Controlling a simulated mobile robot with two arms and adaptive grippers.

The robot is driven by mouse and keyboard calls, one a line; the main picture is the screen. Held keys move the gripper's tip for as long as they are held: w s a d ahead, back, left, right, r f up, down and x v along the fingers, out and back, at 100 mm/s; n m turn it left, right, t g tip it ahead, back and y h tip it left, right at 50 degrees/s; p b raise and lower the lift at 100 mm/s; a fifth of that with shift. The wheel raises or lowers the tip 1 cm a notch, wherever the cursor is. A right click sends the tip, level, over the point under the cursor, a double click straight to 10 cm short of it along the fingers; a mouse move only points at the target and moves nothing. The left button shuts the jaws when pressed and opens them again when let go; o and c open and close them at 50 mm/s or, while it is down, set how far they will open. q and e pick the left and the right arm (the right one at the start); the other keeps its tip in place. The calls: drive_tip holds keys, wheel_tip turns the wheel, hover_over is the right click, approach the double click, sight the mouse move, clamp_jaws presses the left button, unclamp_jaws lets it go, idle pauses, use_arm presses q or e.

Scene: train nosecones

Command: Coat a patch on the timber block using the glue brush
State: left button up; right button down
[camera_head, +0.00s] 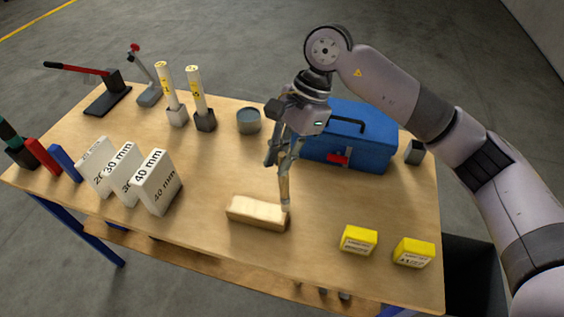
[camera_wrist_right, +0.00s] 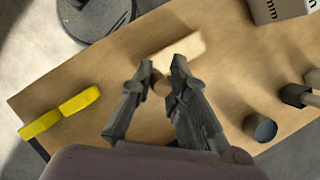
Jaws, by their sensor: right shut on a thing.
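The timber block (camera_head: 258,213) lies flat near the front middle of the table. It also shows in the right wrist view (camera_wrist_right: 184,46), just beyond my fingertips. My right gripper (camera_head: 285,150) is shut on the glue brush (camera_head: 284,190), which hangs down with its lower end at the block's right end. I cannot tell whether the brush touches the block. In the right wrist view the brush's round end (camera_wrist_right: 162,87) shows between the fingers. A grey round pot (camera_head: 249,121) stands open behind the block. My left gripper is not in view.
A blue toolbox (camera_head: 350,145) stands behind my right gripper. Two yellow boxes (camera_head: 359,240) sit at front right. The table around the timber block is clear.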

drive_tip(key=r, duration=0.2)
drive_tip(key=shift+d+r+p, duration=0.2)
drive_tip(key=shift+r+p, duration=0.1)
drive_tip(key=shift+r, duration=0.25)
drive_tip(key=shift+a, duration=0.1)
